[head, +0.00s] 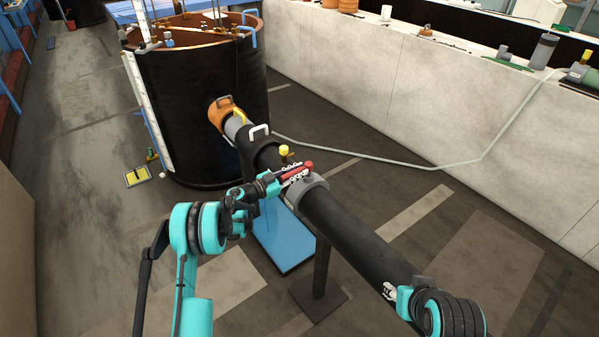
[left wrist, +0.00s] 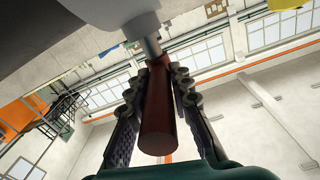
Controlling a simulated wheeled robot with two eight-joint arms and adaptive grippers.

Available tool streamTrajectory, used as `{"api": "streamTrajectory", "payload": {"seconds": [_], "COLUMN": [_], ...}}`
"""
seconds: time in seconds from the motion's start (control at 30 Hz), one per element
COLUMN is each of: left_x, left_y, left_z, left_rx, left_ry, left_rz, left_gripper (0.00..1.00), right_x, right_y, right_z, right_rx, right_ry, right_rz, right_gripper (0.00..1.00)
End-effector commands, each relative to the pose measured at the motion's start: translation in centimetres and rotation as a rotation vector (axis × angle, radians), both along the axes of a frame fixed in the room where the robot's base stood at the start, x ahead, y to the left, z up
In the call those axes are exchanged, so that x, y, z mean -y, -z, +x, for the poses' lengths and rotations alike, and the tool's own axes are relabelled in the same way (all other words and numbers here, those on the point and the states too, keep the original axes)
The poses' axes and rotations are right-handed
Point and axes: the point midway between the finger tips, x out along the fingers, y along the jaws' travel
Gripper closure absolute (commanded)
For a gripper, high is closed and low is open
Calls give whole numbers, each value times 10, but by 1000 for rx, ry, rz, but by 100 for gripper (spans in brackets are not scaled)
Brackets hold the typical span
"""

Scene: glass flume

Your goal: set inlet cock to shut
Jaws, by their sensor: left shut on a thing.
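The inlet cock's red lever handle (head: 299,170) sits on top of the black pipe (head: 350,235), beside a grey collar (head: 306,190). The handle lies roughly across the pipe in the head view. My left gripper (head: 289,176) is shut on this handle from the left side. In the left wrist view the dark red handle (left wrist: 158,115) lies between both fingers, with its metal stem at the top. Part of the handle is hidden by the fingers in the head view. My right gripper (head: 389,291) is at the lower right by the pipe; its jaws are too small to read.
The pipe joins a large black tank (head: 200,110) through an orange fitting (head: 222,112). A yellow knob (head: 284,151) stands near the handle. A blue platform (head: 283,238) and dark stand are below. A pale bench (head: 400,90) and hose (head: 430,168) lie right.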

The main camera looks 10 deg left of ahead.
Motion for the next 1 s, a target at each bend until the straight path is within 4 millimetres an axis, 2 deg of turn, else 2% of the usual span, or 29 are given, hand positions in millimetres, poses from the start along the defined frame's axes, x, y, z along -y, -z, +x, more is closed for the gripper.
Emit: {"api": "streamTrajectory", "payload": {"seconds": [0.03,0.07,0.13,0.53,1.0], "left_x": [1,1,1,-5,-73], "left_y": [-2,-2,-1,-1,0], "left_z": [1,1,1,-4,-65], "left_rx": [1,1,0,0,1], "left_ry": [-1,-1,-2,-4,-5], "left_rz": [-4,-4,-3,-1,-2], "left_gripper": [100,77,59,58,58], "right_x": [0,0,0,0,0], "right_y": [0,0,0,0,0], "right_z": [0,0,0,0,0], "right_rx": [0,0,0,0,0], "right_ry": [0,0,0,0,0], "right_rz": [0,0,0,0,0], "right_gripper": [60,60,60,60,60]}}
